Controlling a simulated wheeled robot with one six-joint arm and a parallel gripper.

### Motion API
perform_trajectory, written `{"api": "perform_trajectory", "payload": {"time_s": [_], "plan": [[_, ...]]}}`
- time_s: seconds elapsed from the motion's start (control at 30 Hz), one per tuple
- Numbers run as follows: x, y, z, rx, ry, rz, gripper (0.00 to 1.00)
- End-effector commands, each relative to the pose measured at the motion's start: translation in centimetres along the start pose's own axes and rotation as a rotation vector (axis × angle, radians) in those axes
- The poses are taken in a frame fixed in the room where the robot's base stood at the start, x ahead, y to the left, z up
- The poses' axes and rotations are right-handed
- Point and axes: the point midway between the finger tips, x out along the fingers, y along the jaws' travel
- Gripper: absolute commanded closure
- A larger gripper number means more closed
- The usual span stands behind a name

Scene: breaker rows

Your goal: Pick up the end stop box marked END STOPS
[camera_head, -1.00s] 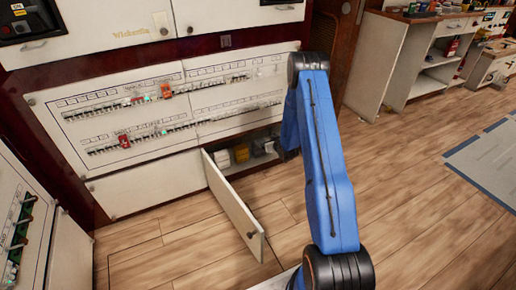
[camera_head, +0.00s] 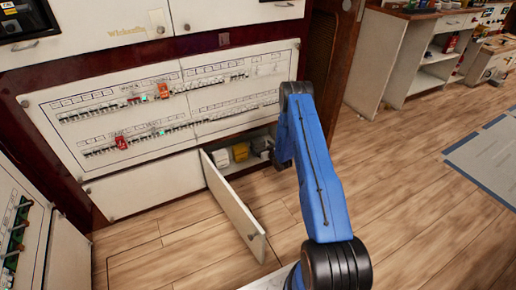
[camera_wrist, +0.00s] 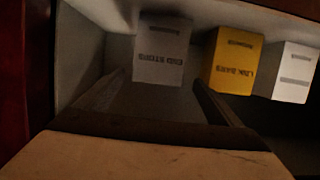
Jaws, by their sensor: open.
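The grey end stop box (camera_wrist: 161,62), its END STOPS lettering upside down in the wrist view, stands inside a low cabinet compartment. My gripper (camera_wrist: 158,82) is open, its two dark fingers reaching toward the box, one on each side of its near end. Whether they touch it I cannot tell. In the head view, the grey box (camera_head: 261,145) shows at the right of the opening, close to my blue arm; my gripper is mostly hidden there.
A yellow box (camera_wrist: 234,60) marked LINK BARS and a white box (camera_wrist: 296,72) stand beside the grey box in the wrist view. The opened cabinet door (camera_head: 232,205) juts out left of the opening. The floor (camera_head: 410,210) to the right is clear.

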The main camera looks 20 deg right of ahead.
Motion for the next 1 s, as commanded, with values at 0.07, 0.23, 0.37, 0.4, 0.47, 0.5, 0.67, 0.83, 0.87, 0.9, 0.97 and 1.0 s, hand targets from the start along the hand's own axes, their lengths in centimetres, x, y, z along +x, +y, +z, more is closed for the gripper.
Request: {"api": "perform_trajectory", "payload": {"time_s": [0.07,0.23,0.37,0.4,0.47,0.5,0.67,0.83,0.87,0.9,0.97,1.0], "plan": [[1.5,0.0,0.0,-0.001,0.001,-0.001,0.12],[3.9,-0.1,0.1,-0.001,0.001,-0.001,0.12],[4.9,0.0,0.0,-0.001,0.000,0.000,0.12],[5.0,0.0,0.0,0.000,0.000,0.000,0.12],[5.3,0.0,0.1,0.000,0.000,0.000,0.12],[5.5,0.0,0.2,0.000,0.000,0.000,0.12],[7.5,0.3,0.8,-0.001,0.000,0.000,0.12],[9.5,0.4,0.9,-0.001,0.000,0.000,0.12],[9.8,0.4,0.9,-0.001,0.000,0.000,0.12],[10.0,0.4,0.8,-0.001,0.000,0.001,0.12],[10.2,0.4,0.9,-0.001,-0.001,0.001,0.12],[10.2,0.4,0.9,-0.001,-0.001,0.001,0.12]]}}
